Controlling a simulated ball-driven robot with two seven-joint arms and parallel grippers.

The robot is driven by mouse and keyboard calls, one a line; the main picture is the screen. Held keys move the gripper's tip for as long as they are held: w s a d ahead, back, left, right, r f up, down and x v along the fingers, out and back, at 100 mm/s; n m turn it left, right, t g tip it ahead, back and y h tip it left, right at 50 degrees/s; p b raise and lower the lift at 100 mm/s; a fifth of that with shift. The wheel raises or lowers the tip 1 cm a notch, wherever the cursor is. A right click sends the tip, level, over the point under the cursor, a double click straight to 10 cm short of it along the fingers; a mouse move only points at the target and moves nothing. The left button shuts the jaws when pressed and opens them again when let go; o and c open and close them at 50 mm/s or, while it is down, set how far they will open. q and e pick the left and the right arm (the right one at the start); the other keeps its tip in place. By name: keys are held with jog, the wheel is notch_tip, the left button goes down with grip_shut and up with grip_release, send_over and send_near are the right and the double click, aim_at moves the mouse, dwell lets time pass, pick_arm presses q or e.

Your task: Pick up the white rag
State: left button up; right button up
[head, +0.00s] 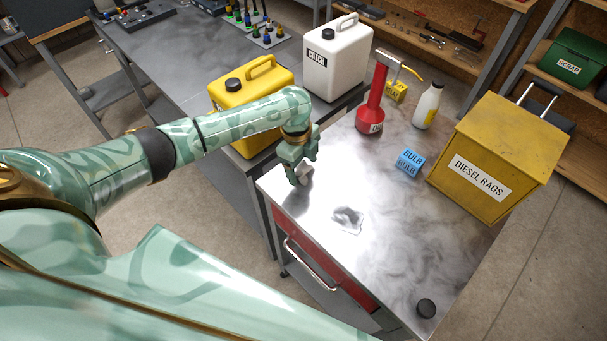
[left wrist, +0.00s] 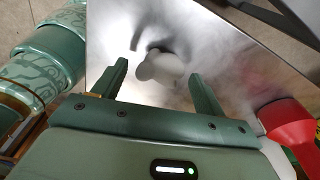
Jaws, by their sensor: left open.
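The white rag (left wrist: 160,68) shows in the left wrist view as a small pale crumpled lump on the shiny metal top, in the gap between my left gripper's fingertips. My left gripper (head: 299,176) is open above the near left corner of the metal cabinet top (head: 390,240). In the left wrist view both fingers of the gripper (left wrist: 157,71) stand apart, one on each side of the rag. Contact cannot be told. My right gripper is not in view.
A red oil can (head: 371,110), a blue bulb box (head: 409,162), a white bottle (head: 428,105) and a yellow diesel rags bin (head: 490,155) stand farther right. A yellow canister (head: 262,88) stands behind my arm.

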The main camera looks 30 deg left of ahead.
pick_arm(q)
jog(key=shift+d+f, duration=0.15)
jog(key=shift+f, duration=0.8)
jog(key=shift+r, duration=0.1)
jog(key=shift+c, duration=0.6)
jog(key=c, duration=0.9)
jog(key=shift+r, duration=0.1)
jog(key=shift+c, duration=0.2)
jog(key=shift+r, duration=0.3)
notch_tip(320, 180, up, 3)
jog(key=shift+f+p, duration=0.1)
jog(key=shift+p, duration=0.55)
jog(key=s+a+r+p, duration=0.1)
jog(key=s+r+p, duration=0.1)
jog(key=s+r, duration=0.2)
jog(key=s+a+r+p, duration=0.1)
jog(key=s+r, duration=0.4)
jog(key=s, duration=0.5)
jog(key=shift+r+p, duration=0.2)
jog(key=shift+p, duration=0.7)
